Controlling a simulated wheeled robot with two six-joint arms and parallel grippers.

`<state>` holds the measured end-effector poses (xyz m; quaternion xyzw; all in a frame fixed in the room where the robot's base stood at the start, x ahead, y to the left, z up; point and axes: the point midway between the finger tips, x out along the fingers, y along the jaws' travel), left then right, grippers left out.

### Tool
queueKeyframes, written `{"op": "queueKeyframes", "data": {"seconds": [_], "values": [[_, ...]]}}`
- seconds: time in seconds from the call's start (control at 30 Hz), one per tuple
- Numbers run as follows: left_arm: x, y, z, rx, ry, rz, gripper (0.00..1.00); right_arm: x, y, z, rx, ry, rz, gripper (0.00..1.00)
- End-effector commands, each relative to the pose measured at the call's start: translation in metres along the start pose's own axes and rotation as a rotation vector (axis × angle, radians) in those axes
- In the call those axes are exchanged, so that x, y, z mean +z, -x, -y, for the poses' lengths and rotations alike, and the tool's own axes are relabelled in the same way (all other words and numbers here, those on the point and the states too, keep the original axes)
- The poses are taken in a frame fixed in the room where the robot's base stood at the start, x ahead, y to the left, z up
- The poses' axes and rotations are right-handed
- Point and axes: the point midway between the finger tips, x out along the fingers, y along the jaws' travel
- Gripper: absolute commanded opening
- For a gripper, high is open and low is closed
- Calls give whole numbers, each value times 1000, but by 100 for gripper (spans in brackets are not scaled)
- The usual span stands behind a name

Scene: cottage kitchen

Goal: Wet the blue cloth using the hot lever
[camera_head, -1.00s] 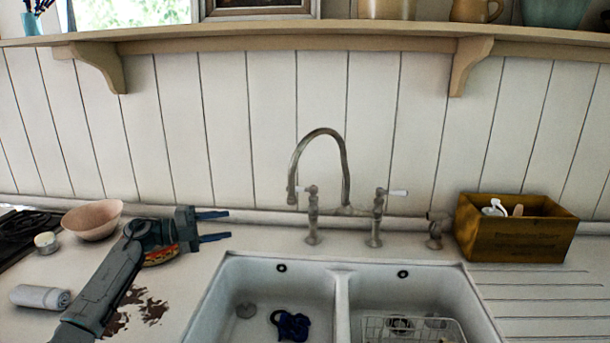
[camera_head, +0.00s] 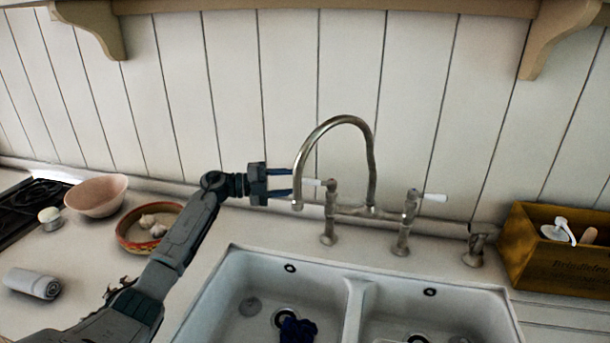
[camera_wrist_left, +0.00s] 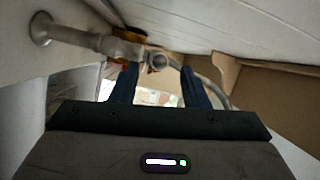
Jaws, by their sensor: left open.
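The blue cloth (camera_head: 297,330) lies crumpled in the left basin (camera_head: 240,290), partly cut off by the picture's bottom edge. The metal tap (camera_head: 340,120) has an arched spout and two levers with white handles. The left lever (camera_head: 314,182) points left toward my left gripper; I cannot read any hot or cold mark. My left gripper (camera_head: 290,182) is open and empty, its fingertips level with that handle's end. In the left wrist view, the tap's metalwork (camera_wrist_left: 60,32) shows beyond the open fingers (camera_wrist_left: 158,74). The right lever (camera_head: 432,197) points right. No water is visible.
A wooden box (camera_head: 555,265) with a white pump bottle stands right of the sink. A pink bowl (camera_head: 97,196), a garlic bowl (camera_head: 128,236), a small jar (camera_head: 50,218) and a rolled white cloth (camera_head: 32,283) are on the left counter. A shelf bracket (camera_head: 560,35) hangs above.

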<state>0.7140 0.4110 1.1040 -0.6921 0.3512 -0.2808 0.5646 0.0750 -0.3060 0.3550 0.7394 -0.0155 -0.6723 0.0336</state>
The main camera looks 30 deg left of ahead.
Motion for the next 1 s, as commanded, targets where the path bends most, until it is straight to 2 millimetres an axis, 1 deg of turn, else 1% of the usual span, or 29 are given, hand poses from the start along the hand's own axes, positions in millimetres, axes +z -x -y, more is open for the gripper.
{"op": "queueKeyframes", "data": {"seconds": [0.03, 0.1, 0.27, 0.4, 0.63, 0.67, 0.7, 0.87, 1.0], "values": [[-1, -11, 4, -4, 3, -2, 41, -2, 8, -1, 0, 0, -1, 36], [-1, -22, 4, -2, 2, -2, 41, -3, 12, -1, 0, 0, -2, 36], [0, -40, 2, -2, 2, -1, 41, -8, 18, -4, 2, 1, -8, 36], [0, -46, 0, 1, 0, 1, 41, -9, 19, -6, 5, 2, -9, 36], [0, -46, 0, 1, 0, 1, 41, -9, 18, -9, 8, 3, -8, 36], [0, -46, 0, 1, 0, 1, 39, -9, 18, -9, 8, 3, -8, 36], [0, -46, 0, 1, 0, 1, 31, -9, 18, -9, 8, 3, -8, 36], [0, -46, 0, 1, 0, 1, 0, -9, 18, -9, 8, 3, -7, 36], [0, -46, -1, 1, 0, 0, 0, -8, 18, -9, 8, 3, -7, 36]]}}
